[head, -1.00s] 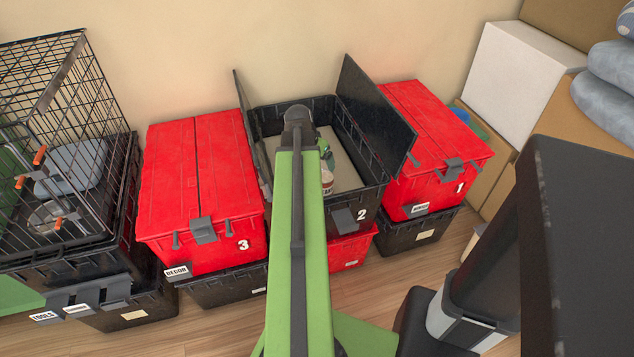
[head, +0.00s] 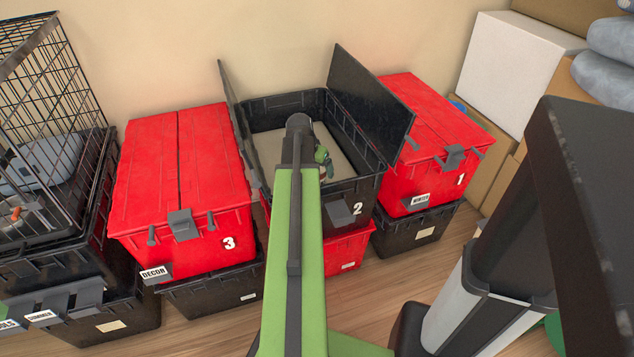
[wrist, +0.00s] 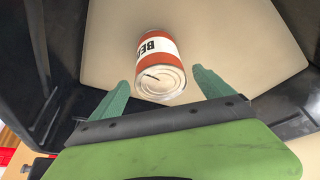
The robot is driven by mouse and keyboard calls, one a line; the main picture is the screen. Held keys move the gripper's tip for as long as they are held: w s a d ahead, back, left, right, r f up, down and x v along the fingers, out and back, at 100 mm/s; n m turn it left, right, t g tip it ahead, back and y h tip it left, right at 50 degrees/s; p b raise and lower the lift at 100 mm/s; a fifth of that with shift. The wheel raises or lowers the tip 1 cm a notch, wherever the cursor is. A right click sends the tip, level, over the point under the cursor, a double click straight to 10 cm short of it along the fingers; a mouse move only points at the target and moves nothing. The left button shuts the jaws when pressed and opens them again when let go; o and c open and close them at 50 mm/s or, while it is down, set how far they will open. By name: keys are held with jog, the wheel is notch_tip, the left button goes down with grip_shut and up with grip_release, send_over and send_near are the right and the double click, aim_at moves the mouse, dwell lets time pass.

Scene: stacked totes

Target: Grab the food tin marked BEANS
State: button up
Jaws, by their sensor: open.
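The food tin (wrist: 157,62) has a red and white label with the letters "BE" showing; the rest of the word is turned out of sight. It is on the pale floor of the open black tote 2 (head: 338,192). Its metal end faces my gripper in the wrist view. My gripper (wrist: 160,84) is open, its two green fingers on either side of the tin's near end, with a gap on both sides.
Tote 2's raised lid flaps (head: 372,105) stand at its left and right. Closed red totes 3 (head: 185,180) and 1 (head: 430,150) flank it. A wire cage (head: 45,130) is at far left, and a white box (head: 515,62) at the back right.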

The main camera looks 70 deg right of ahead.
jog(key=b+x, duration=0.3)
jog(key=x, duration=0.1)
jog(key=shift+d+f, duration=0.1)
jog(key=shift+f, duration=0.1)
jog(key=shift+r, duration=0.2)
jog(key=shift+w, duration=0.1)
grip_shut()
jog(key=shift+r, duration=0.1)
notch_tip(320, 180, up, 10)
jog(key=p, duration=1)
jog(key=shift+p, duration=0.3)
